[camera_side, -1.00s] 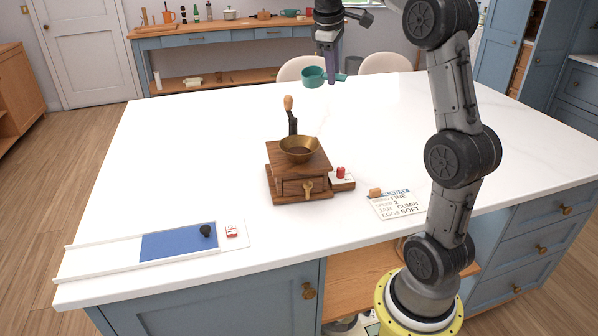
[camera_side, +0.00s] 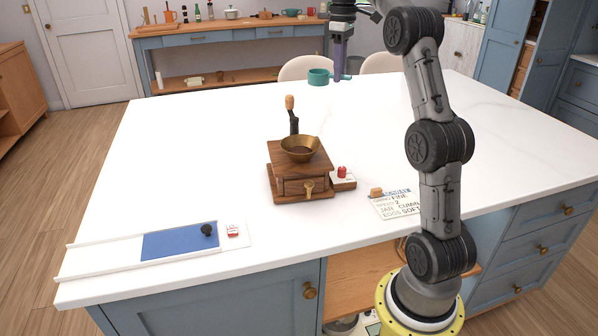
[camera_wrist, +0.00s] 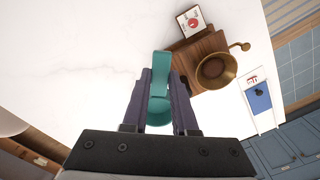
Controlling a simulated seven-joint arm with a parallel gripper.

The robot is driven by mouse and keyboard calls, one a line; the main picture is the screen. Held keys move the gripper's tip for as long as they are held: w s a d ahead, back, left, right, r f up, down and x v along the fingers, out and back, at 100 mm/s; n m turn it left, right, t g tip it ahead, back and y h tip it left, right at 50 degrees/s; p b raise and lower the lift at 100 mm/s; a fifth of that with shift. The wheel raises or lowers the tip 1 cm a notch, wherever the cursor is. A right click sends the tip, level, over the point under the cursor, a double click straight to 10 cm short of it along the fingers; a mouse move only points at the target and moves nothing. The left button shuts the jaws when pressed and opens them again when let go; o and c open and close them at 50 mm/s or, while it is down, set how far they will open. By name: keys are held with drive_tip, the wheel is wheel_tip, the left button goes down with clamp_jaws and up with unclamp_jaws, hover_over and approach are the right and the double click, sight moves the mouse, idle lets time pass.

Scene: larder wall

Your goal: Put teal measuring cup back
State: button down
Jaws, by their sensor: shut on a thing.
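The teal measuring cup (camera_side: 318,77) is held in the air near the far edge of the white island, in front of the pale chairs. My gripper (camera_side: 338,77) is shut on its handle, pointing down, with the cup to the left of the fingers in the side view. In the wrist view the teal cup (camera_wrist: 158,108) shows between the two purple fingers of my gripper (camera_wrist: 160,85), partly covered by the gripper body. The cup looks roughly upright in the side view.
A wooden grinder (camera_side: 300,172) with a brass bowl stands mid-island. A recipe card (camera_side: 394,203) and a white tray with a blue panel (camera_side: 180,242) lie near the front edge. The far left of the island (camera_side: 190,120) is clear. A wooden sideboard (camera_side: 240,31) stands behind.

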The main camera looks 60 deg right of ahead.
drive_tip(key=w+a+f+n, duration=0.2)
drive_tip(key=w+a+f, duration=0.25)
drive_tip(key=a, duration=0.35)
drive_tip(key=w+a+f+n, duration=0.1)
drive_tip(key=w+a+f, duration=0.2)
drive_tip(key=w+a, duration=0.4)
drive_tip(key=a+f+n, duration=0.1)
drive_tip(key=a+f, duration=0.4)
drive_tip(key=a, duration=0.4)
drive_tip(key=a+f+n, duration=0.1)
drive_tip(key=a+f, duration=0.5)
drive_tip(key=a, duration=0.3)
drive_tip(key=w+d+r+n, duration=0.2)
drive_tip(key=d+n, duration=0.4)
drive_tip(key=d, duration=0.1)
drive_tip(key=w+d+r+n, duration=0.1)
drive_tip(key=d+r+n, duration=0.1)
drive_tip(key=d+n, duration=0.45)
drive_tip(key=f, duration=1)
drive_tip(key=shift+w+d, duration=0.1)
drive_tip(key=shift+d, duration=0.25)
drive_tip(key=shift+f, duration=0.15)
drive_tip(key=c, duration=0.7)
unclamp_jaws()
